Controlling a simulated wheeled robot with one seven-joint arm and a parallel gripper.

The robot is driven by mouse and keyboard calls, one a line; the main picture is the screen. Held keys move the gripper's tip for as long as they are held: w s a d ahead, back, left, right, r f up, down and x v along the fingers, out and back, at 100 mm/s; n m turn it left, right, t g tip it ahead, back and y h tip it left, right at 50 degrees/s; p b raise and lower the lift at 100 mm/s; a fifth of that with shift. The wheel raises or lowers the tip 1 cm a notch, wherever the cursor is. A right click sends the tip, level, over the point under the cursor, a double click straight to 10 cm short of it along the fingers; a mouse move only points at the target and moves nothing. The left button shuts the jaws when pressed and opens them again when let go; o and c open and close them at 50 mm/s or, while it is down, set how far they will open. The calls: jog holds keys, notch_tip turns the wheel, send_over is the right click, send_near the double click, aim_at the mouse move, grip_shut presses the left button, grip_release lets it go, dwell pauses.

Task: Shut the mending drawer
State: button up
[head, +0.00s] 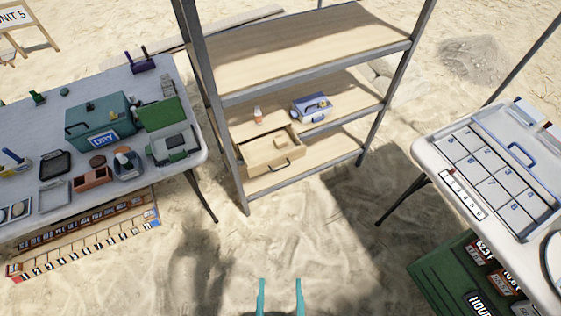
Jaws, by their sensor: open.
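A wooden drawer (276,169) with a dark handle on its front stands pulled out from a small wooden box on a lower level of the metal-framed shelf (310,99). Its inside is partly visible from above, and I cannot make out what lies in it. No label on it can be read. My gripper (280,283) shows at the bottom edge as two teal fingers, apart and empty. It is over the sand, well in front of the shelf and not touching the drawer.
A small bottle (257,115) and a blue-white case (312,107) stand near the drawer. A cluttered table (200,150) is on the left, a table with a numbered tray (488,170) on the right. A green crate (428,270) stands below it. Sand between the tables is clear.

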jog(key=f, duration=0.1)
jog(key=w+d+f+m, duration=0.1)
jog(key=f, duration=0.1)
jog(key=w+f+m+g, duration=0.1)
jog(key=f, duration=0.1)
jog(key=shift+w+d+f+h, duration=0.15)
jog(key=shift+w+d+h, duration=0.15)
jog(key=shift+h, duration=0.1)
grip_shut()
jog(key=w+d+f+m+g, duration=0.35)
jog(key=w+f+m, duration=0.35)
jog(key=w+f, duration=0.55)
jog(key=w+d+r+m+t+y, duration=0.15)
jog(key=w+y, duration=0.25)
jog(key=w, duration=0.4)
jog(key=w+d+m+y, duration=0.2)
jog(key=w+y, duration=0.1)
jog(key=w, duration=0.6)
jog(key=r+x, duration=0.1)
jog(key=x, duration=1.2)
jog(key=shift+w+a, duration=0.15)
jog(key=shift+a, duration=0.15)
